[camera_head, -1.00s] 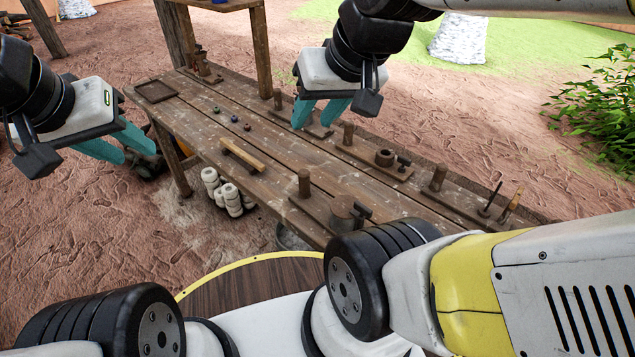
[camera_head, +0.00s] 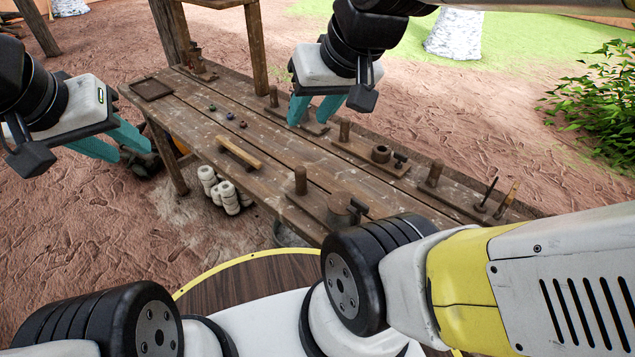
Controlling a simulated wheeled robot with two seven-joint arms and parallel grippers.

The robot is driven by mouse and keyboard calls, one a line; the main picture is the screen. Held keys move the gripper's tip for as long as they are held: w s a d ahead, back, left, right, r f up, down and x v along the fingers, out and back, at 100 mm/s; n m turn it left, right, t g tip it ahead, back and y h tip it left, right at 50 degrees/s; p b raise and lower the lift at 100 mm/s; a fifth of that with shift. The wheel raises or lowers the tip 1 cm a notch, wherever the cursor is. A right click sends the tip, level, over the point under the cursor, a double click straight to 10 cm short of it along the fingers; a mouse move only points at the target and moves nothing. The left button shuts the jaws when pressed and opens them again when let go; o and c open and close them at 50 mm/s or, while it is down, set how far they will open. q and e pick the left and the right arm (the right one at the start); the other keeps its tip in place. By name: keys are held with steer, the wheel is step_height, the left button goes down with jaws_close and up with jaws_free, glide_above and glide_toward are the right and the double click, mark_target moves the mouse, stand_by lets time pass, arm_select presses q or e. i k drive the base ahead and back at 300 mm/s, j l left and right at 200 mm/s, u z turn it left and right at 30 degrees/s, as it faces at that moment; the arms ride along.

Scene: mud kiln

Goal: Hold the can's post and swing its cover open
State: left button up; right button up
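A round can (camera_head: 340,210) with a dark handle-like piece at its right stands on a board at the near edge of the bench. An upright wooden post (camera_head: 301,180) rises from the same board, left of the can. I cannot make out the cover's edge or hinge. My black arm joint stands close in front of the can in the picture. My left gripper (camera_head: 133,150) is open and empty, left of the bench and far from the can. My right gripper (camera_head: 309,114) is open and empty above the bench's back part, behind the post and can and apart from them.
The long wooden bench (camera_head: 195,125) holds a similar board with a post (camera_head: 345,131) and a ring-shaped piece (camera_head: 381,153) behind the can. A wooden bar (camera_head: 239,153), small beads and a tray (camera_head: 151,89) lie further left. White rolls (camera_head: 226,194) stand below the bench.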

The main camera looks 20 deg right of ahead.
mark_target(340, 204)
steer(key=i+j, duration=0.15)
steer(key=j, duration=0.15)
steer(key=i+j+z, duration=0.15)
steer(key=j, duration=0.15)
steer(key=i+j, duration=0.1)
steer(key=j, duration=0.2)
steer(key=i+j+z, duration=0.1)
steer(key=j, duration=0.2)
steer(key=j+z, duration=0.1)
steer(key=z, duration=1.75)
steer(key=i+j, duration=0.05)
steer(key=j, duration=0.05)
